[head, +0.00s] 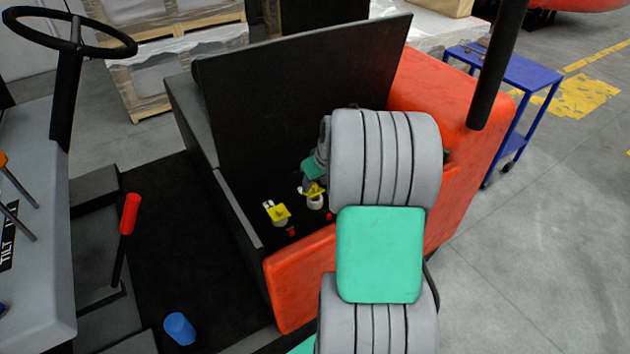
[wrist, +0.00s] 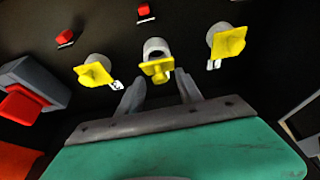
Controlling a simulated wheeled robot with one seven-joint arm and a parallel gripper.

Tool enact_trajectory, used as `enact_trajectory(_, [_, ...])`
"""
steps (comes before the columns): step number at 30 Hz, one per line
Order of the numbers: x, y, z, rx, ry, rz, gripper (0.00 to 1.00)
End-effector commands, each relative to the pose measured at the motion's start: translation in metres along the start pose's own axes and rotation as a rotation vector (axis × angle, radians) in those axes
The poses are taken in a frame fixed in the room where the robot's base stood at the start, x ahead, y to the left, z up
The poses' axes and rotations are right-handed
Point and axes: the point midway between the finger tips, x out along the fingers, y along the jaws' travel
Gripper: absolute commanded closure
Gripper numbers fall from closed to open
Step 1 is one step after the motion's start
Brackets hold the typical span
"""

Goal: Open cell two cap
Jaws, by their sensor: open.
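In the wrist view three yellow caps sit on pale necks in a row: the left cap (wrist: 94,75), the middle cap (wrist: 157,68) and the right cap (wrist: 229,43). The middle cap hangs tilted at the near side of its neck (wrist: 156,48), whose dark mouth shows. The left and right caps cover most of their necks. My gripper (wrist: 158,88) is open and empty, its fingers just short of the middle cap, one to each side. In the head view two yellow caps (head: 281,211) show; my arm hides the rest and most of the gripper. No cell numbers are readable.
A raised black lid (head: 300,85) stands behind the dark compartment. Its orange body wall (head: 300,290) is close to my arm. Small red parts (wrist: 65,38) lie beyond the caps. A grey and red block (wrist: 35,82) is to the left in the wrist view.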

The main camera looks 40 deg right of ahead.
Motion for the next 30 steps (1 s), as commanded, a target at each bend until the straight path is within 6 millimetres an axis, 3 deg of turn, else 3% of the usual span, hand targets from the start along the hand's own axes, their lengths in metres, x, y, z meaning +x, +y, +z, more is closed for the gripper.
enact_trajectory(8, [0.0026, -0.0001, -0.0007, 0.0, 0.002, 0.001, 0.58])
enact_trajectory(23, [0.0022, -0.0002, -0.0007, 0.0, 0.001, 0.001, 0.99])
enact_trajectory(30, [0.0021, -0.0002, -0.0007, 0.0, 0.001, 0.001, 1.0])
